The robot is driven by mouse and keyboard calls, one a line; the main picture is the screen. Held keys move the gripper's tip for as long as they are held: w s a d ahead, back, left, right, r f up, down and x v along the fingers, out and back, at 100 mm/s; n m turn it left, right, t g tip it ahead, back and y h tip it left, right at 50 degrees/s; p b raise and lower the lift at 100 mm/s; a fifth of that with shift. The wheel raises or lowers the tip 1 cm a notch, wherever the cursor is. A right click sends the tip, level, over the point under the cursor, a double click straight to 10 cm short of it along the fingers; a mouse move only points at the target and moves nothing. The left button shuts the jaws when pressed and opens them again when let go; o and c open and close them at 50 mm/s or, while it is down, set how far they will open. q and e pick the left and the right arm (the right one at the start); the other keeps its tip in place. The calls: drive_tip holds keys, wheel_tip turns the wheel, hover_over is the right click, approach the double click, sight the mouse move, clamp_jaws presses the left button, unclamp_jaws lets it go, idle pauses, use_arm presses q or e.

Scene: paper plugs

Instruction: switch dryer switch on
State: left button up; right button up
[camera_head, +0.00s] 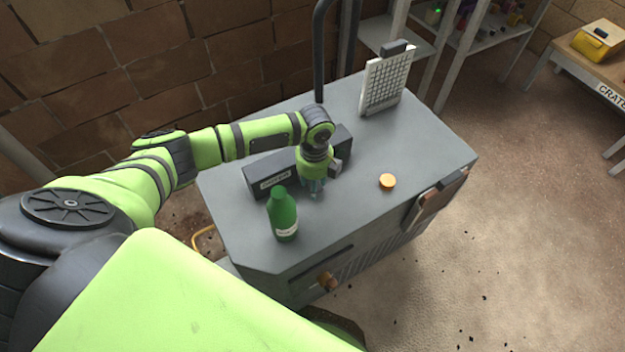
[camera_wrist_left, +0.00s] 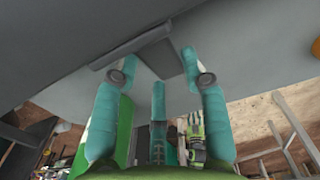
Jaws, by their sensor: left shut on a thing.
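A long black box (camera_head: 268,172) with a small pale label, too small to read surely, lies on top of the grey cabinet (camera_head: 232,215). My left gripper (camera_head: 315,190) points down at the front of this box, right of the label. In the left wrist view its teal fingers (camera_wrist_left: 160,68) close around a small dark grey block (camera_wrist_left: 168,60), which adjoins a long dark ledge (camera_wrist_left: 130,47). I cannot tell for sure whether this block is the dryer switch, nor its position. The arm hides part of the box. My right gripper is not in view.
A green bottle (camera_head: 283,215) stands close in front of the gripper. An orange disc (camera_head: 388,182) lies to the right. A white grid panel (camera_head: 385,82) stands at the back. The cabinet top's right side is mostly clear.

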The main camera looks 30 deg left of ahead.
use_arm(q)
drive_tip(key=shift+w+d+r+p, duration=0.1)
drive_tip(key=shift+w+r+p, duration=0.1)
drive_tip(key=shift+r+p, duration=0.45)
drive_tip(key=shift+w+d+r+p, duration=0.15)
drive_tip(key=shift+r+p, duration=0.3)
drive_tip(key=shift+r, duration=0.35)
drive_tip(key=shift+w+r+p, duration=0.2)
drive_tip(key=shift+r+p, duration=0.35)
drive_tip(key=shift+r, duration=0.4)
drive_tip(key=shift+c, duration=0.5)
drive_tip(key=o, duration=0.6)
drive_tip(key=shift+f, duration=0.2)
drive_tip(key=shift+s+a, duration=0.1)
drive_tip(key=shift+s, duration=0.1)
drive_tip(key=shift+p, duration=0.3)
wheel_tip(320, 180, up, 4)
drive_tip(key=p, duration=0.4)
drive_tip(key=shift+f, duration=0.1)
